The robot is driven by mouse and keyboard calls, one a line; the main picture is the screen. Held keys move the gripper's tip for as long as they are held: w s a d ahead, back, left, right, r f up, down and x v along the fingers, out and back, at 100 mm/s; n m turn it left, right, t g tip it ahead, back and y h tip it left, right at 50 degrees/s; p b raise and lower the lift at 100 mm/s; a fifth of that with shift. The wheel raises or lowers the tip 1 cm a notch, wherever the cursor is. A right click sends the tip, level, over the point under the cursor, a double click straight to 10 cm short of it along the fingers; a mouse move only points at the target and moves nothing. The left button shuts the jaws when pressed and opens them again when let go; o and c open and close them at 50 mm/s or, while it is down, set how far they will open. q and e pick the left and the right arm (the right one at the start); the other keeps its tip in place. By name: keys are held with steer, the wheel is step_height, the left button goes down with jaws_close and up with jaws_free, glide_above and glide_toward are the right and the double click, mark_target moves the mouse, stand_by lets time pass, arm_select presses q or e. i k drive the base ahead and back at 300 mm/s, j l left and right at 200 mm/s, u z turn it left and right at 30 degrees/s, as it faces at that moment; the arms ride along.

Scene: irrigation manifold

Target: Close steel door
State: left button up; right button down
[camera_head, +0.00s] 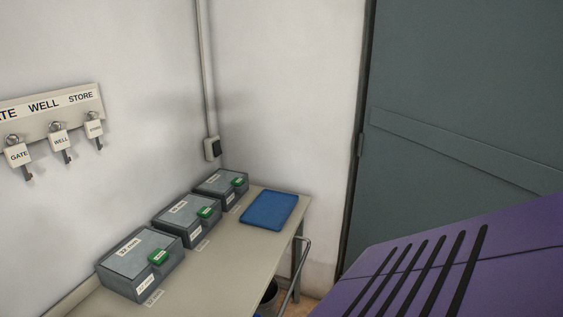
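The steel door (465,85) is a grey-green panel with a raised cross band, at the right of the head view. Its left edge runs beside a dark strip along the white wall, with a small hinge-like piece (361,145) on it. The door's right side lies beyond the picture and its lower part is hidden behind a purple slotted surface. No handle shows, and I cannot tell whether the door stands open or shut. Neither of my grippers is in view.
A bench (228,262) along the left wall holds several grey labelled boxes (140,263) with green tags and a blue tray (269,210). A key board (52,106) hangs above. A bucket (269,298) stands beneath the bench end. Little floor shows.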

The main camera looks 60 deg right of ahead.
mark_target(463, 117)
steer(key=k+z, duration=0.15)
steer(key=z, duration=1.1)
steer(key=i+j+z, duration=0.1)
steer(key=z, duration=1.65)
